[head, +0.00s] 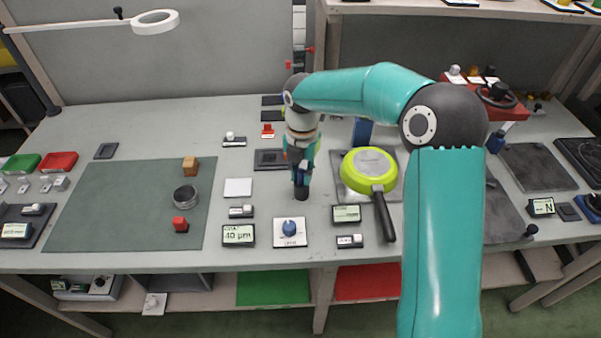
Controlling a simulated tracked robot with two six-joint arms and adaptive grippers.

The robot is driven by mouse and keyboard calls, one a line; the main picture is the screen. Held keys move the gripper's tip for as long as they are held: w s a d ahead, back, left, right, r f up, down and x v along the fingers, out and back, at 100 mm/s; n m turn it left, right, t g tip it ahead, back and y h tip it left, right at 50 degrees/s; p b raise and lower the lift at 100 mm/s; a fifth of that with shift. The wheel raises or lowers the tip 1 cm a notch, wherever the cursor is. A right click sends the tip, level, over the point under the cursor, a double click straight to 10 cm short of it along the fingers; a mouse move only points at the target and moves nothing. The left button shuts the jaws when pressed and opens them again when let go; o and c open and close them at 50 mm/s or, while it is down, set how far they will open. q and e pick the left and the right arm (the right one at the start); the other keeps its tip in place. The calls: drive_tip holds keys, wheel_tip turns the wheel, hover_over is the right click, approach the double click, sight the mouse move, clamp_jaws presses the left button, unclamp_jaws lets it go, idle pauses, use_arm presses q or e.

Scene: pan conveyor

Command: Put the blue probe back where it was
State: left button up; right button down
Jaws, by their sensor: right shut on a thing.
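My right gripper (300,163) points down over the middle of the bench and is shut on a small, dark, upright thing, which looks like the blue probe (301,187). The thing's lower end is just behind and right of the white plate with a blue knob (289,231); I cannot tell whether it touches the bench. The gripper partly hides its upper part. A dark square pad (268,159) lies on the bench to the left of the gripper. My left gripper is not in view.
A green pan (368,168) lies to the right, its black handle (384,215) toward the front. A "40 µm" display (238,235) and a second display (346,214) stand near the front edge.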

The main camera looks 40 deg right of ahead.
drive_tip(key=c, duration=1)
unclamp_jaws()
drive_tip(key=shift+c, duration=0.2)
drive_tip(key=shift+r, duration=0.1)
wheel_tip(320, 180, up, 12)
drive_tip(key=shift+p, duration=0.45)
